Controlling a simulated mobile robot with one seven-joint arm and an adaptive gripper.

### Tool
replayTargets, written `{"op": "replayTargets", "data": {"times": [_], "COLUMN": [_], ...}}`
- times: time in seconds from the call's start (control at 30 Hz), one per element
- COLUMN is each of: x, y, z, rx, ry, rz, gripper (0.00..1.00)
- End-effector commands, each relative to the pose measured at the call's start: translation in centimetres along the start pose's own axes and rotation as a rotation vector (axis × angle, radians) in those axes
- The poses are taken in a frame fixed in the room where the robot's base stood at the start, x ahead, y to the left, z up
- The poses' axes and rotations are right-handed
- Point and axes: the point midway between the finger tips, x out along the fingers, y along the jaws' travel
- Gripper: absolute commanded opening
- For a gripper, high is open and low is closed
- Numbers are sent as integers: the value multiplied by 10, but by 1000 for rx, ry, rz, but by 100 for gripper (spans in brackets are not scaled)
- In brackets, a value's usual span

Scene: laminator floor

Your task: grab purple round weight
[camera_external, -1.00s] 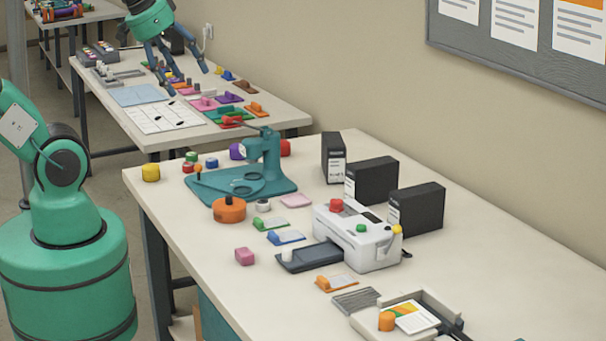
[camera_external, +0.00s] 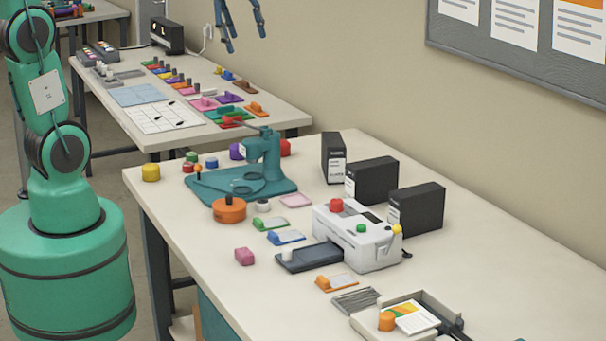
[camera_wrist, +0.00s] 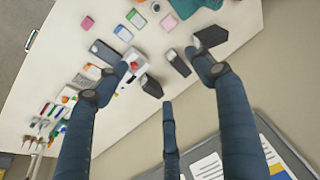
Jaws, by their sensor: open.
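The purple round weight (camera_external: 237,151) stands on the near table, behind the left side of the teal press (camera_external: 262,160), which partly covers it. I cannot make it out in the wrist view. My gripper (camera_external: 244,42) is at the top of the external view, high above the tables, with its fingers spread and empty. In the wrist view my gripper (camera_wrist: 160,75) shows three dark blue fingers wide apart, with the tabletop far below. The press shows at that view's upper edge (camera_wrist: 200,5).
Near the weight stand a yellow weight (camera_external: 151,173), a blue one (camera_external: 211,163), a green one (camera_external: 191,156) and a red one (camera_external: 285,147). A white laminator (camera_external: 358,237) and black boxes (camera_external: 371,180) stand to the right. A wall board (camera_external: 520,60) hangs behind.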

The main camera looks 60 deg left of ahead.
Motion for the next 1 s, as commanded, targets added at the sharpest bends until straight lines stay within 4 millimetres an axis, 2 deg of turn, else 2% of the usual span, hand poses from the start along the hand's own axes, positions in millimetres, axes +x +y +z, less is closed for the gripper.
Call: {"op": "replayTargets", "data": {"times": [0.1,0.5,0.7,1.0], "x": [12,64,97,154], "y": [-21,-95,-136,-201], "z": [-23,-84,-107,-130], "rx": [-2,-5,-5,-8], "ry": [-22,-88,-120,-169], "rz": [-5,-16,-18,-15], "gripper": [68,68,68,68]}}
